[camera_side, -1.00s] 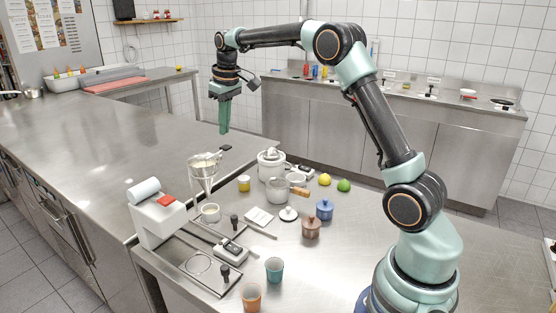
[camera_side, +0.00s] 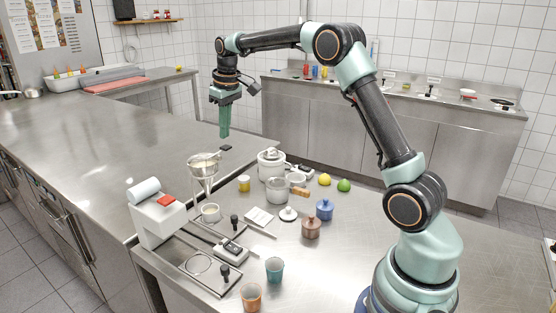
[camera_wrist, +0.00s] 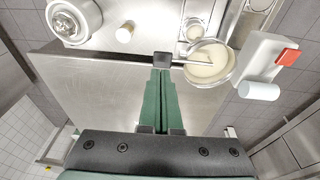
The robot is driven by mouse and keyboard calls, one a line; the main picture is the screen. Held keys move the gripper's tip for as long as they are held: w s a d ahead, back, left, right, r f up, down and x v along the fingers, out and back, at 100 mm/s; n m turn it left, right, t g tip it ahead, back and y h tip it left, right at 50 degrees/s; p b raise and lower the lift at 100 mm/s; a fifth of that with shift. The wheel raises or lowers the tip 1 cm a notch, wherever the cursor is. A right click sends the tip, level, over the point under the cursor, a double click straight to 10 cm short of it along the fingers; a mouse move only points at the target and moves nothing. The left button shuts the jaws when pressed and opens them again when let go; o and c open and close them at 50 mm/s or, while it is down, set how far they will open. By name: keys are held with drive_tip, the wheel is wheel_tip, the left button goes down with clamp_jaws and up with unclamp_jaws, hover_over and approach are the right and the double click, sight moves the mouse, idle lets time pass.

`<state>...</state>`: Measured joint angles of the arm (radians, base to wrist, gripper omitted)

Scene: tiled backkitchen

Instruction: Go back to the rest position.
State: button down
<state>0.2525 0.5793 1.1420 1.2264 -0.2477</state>
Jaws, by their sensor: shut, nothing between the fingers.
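My gripper (camera_side: 224,134) hangs pointing down, high above the steel counter, in the side view. Its green fingers are shut with nothing between them. In the wrist view the closed fingers (camera_wrist: 162,76) lie side by side in the middle. The arm is raised and stretched out to the left from its base at the right. My gripper is apart from everything on the counter.
Below stand a funnel on a stand (camera_side: 203,168), a white machine with a red top (camera_side: 158,215), a white pot (camera_side: 271,162), a blue lidded jar (camera_side: 324,209), a brown lidded jar (camera_side: 311,227), a teal cup (camera_side: 274,269) and an orange cup (camera_side: 251,296). The left counter (camera_side: 90,150) is mostly clear.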

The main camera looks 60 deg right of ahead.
sight(226, 146)
drive_tip(key=shift+f, duration=0.45)
drive_tip(key=shift+f, duration=0.7)
idle(1.5)
drive_tip(key=shift+f, duration=0.6)
drive_tip(key=shift+r, duration=2.3)
